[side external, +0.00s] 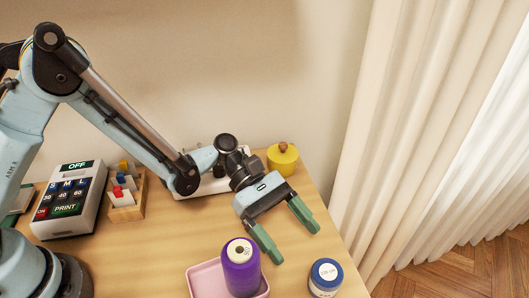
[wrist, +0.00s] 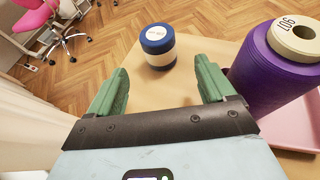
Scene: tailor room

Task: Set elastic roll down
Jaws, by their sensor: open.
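A short white roll with blue ends (side external: 325,277), apparently the elastic roll, stands upright on the table at the front right in the side view. In the wrist view the roll (wrist: 158,47) is beyond my fingertips, in line with the gap between them. My gripper (side external: 294,243) is open and empty, with green fingers spread wide. A clear gap separates the fingertips from the roll. My gripper's fingers (wrist: 162,80) also show in the wrist view, with nothing between them.
A purple thread cone (side external: 240,267) stands in a pink tray (side external: 200,281), close to one finger. A yellow round pot (side external: 282,160) is behind my gripper. The table edge (side external: 354,270) is close to the roll.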

